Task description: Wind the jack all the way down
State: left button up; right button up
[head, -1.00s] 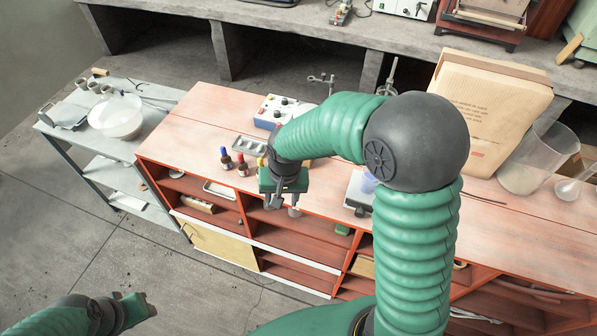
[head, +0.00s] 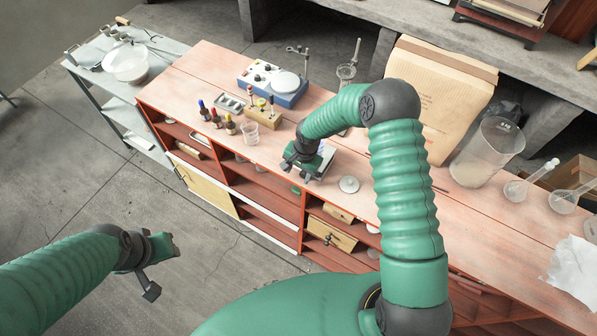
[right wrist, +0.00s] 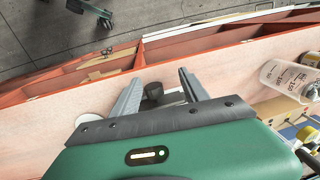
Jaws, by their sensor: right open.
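The jack (head: 327,155) shows in the head view as a small pale-topped block on the red bench, largely hidden behind my right gripper. My right gripper (head: 301,170) is at its front side, near the bench's front edge. In the right wrist view my right gripper (right wrist: 158,77) is open, and a dark round knob (right wrist: 152,91), apparently the jack's, lies between its fingers. I cannot tell whether the fingers touch it. My left gripper (head: 160,268) is over the floor at the lower left, away from the bench; its jaw opening is unclear.
A pale round disc (head: 348,184) lies right of the jack. To the left stand a glass beaker (head: 250,133), dropper bottles (head: 216,119) and a blue-white stirrer (head: 272,84). A large paper sack (head: 432,92) and plastic beaker (head: 487,152) stand right. The floor in front is clear.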

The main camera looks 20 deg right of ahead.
aim_at(304, 174)
jog(key=shift+s+d+f, duration=0.1)
jog(key=shift+d+f, duration=0.05)
jog(key=shift+f, duration=0.3)
jog(key=shift+s+d+f, duration=0.1)
jog(key=shift+d+f, duration=0.05)
jog(key=shift+d, duration=0.5)
jog(key=shift+s+d+f, duration=0.1)
jog(key=shift+d+f, duration=0.05)
jog(key=shift+d, duration=0.45)
jog(key=shift+w+d, duration=0.1)
jog(key=shift+d, duration=0.05)
jog(key=shift+c, duration=0.7)
jog(key=shift+f, duration=0.1)
jog(key=shift+c, duration=1.2)
jog(key=shift+w+a, duration=0.1)
jog(key=shift+a, duration=0.3)
jog(key=shift+c, duration=1.2)
jog(key=shift+a+r, duration=0.2)
jog(key=shift+a, duration=0.5)
grip_shut()
jog(key=shift+d, duration=0.5)
pick_arm(q)
jog(key=shift+s+d+r, duration=0.15)
jog(key=shift+d+r, duration=0.05)
jog(key=shift+d, duration=0.4)
jog(key=shift+s+d+r, duration=0.1)
jog(key=shift+d+r, duration=0.1)
jog(key=shift+d, duration=0.35)
